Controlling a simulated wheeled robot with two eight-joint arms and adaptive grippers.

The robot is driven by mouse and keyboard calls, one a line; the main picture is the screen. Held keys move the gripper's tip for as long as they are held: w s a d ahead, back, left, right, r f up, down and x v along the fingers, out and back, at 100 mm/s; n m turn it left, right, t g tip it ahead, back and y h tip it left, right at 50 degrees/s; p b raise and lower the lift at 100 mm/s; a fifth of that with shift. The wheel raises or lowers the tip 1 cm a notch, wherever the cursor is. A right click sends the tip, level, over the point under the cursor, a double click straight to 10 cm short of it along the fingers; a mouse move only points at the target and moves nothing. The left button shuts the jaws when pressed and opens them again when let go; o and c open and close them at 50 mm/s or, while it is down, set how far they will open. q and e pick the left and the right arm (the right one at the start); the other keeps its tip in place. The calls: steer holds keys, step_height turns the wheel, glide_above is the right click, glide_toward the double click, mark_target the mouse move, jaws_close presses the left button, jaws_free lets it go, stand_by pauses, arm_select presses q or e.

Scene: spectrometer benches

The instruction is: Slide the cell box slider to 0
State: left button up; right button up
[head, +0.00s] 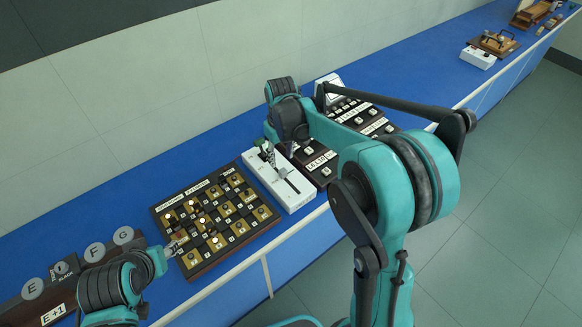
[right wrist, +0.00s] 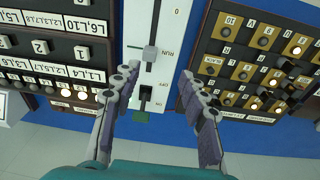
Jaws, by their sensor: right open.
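The white cell box (head: 296,199) stands on the blue bench between two dark panels. In the right wrist view, its grey slider knob (right wrist: 150,53) sits in a dark slot beside the word RUN, and the 0 mark (right wrist: 177,12) is farther up the box. My right gripper (right wrist: 158,76) is open, with its fingers on either side of the box and the knob just beyond the fingertips. It also shows over the box in the head view (head: 268,152). My left gripper (head: 173,247) is by the near-left edge of the peg panel, small, its opening unclear.
A black and gold panel (head: 245,227) with several knobs and lit lamps lies left of the box. A dark switch panel (head: 318,172) is on the right. An ON/OFF switch (right wrist: 146,99) is on the box, between my right fingers. Round weights stand far left.

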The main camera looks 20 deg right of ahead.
mark_target(283, 170)
steer(key=shift+g, duration=0.6)
steer(key=w+f, duration=0.1)
steer(key=w+d+f, duration=0.1)
steer(key=w+f, duration=0.1)
steer(key=shift+d+f+p, duration=0.1)
steer(key=shift+f+p, duration=0.2)
steer(key=shift+p, duration=0.05)
steer(key=shift+f, duration=0.3)
step_height(283, 170, down, 8)
steer(key=shift+r+b, duration=0.2)
steer(key=shift+b, duration=0.75)
arm_select(q)
steer(key=shift+s+d+f, duration=0.15)
steer(key=shift+d+f, duration=0.2)
steer(key=shift+d, duration=0.2)
arm_select(e)
jaws_close()
steer(key=s+d, duration=0.1)
steer(key=s, duration=0.1)
steer(key=s+d, duration=0.1)
steer(key=s, duration=0.4)
steer(key=shift+s+d+b, duration=0.35)
steer(key=shift+d+b, duration=0.05)
arm_select(q)
steer(key=shift+f, duration=0.45)
arm_select(e)
steer(key=shift+s, duration=0.1)
